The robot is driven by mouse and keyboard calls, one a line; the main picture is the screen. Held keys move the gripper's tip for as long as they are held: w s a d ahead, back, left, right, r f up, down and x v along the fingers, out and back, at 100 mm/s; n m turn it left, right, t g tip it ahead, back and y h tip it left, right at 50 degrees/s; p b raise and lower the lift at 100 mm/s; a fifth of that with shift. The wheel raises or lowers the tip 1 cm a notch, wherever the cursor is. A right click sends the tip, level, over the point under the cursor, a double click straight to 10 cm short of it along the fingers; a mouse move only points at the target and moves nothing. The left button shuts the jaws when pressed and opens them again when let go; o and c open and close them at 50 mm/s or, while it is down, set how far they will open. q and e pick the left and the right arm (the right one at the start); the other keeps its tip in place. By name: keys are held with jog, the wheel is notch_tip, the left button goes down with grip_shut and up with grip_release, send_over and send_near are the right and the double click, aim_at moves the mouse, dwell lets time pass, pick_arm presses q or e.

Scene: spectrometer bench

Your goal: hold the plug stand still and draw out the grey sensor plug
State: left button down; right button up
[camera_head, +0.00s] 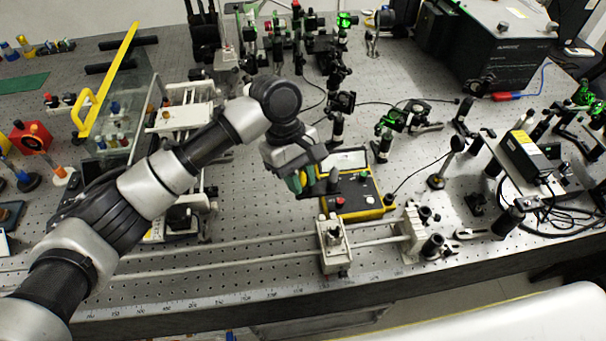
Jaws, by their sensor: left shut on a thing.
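My left gripper (303,182) reaches in from the left and hangs at the left edge of a yellow-and-black box (375,188). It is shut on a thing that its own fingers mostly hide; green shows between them. I cannot tell whether this is the plug stand. A thin dark cable runs from a small dark plug (389,199) at the box's right side to a round dark sensor head (457,144) on a post. I cannot make out for sure which part is the grey sensor plug. My right gripper is out of view.
A rail (240,262) with a pale carriage (333,243) runs along the table's front. Posts and optics mounts stand behind and to the right. A clear panel with a yellow frame (108,75) stands at left. A black box (495,45) sits at the back right.

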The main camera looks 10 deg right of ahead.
pick_arm(q)
jog(key=shift+w+a+f, duration=0.2)
jog(key=shift+a+f, duration=0.2)
jog(key=shift+w+a+f, duration=0.15)
jog(key=shift+a+f, duration=0.05)
jog(key=shift+a, duration=0.05)
jog(key=shift+w+a+f+p, duration=0.3)
jog(key=shift+w+a+f, duration=0.05)
jog(key=shift+a+f, duration=0.4)
jog(key=shift+w+a+f, duration=0.15)
jog(key=shift+a+f, duration=0.05)
jog(key=shift+f, duration=0.05)
jog(key=shift+w+a+f, duration=0.2)
jog(key=shift+a+f, duration=0.25)
jog(key=shift+w+a+f, duration=0.15)
jog(key=shift+a+f, duration=0.15)
jog(key=shift+f, duration=0.05)
jog(key=shift+w+a+f, duration=0.15)
jog(key=shift+a+f, duration=0.05)
jog(key=shift+w+a+f, duration=0.3)
jog(key=shift+a+f, duration=0.3)
jog(key=shift+w+a+f, duration=0.25)
jog(key=shift+a+f, duration=0.3)
jog(key=shift+f, duration=0.05)
jog(key=shift+w+a+f, duration=0.4)
jog(key=shift+a+f, duration=0.4)
jog(key=shift+f, duration=0.05)
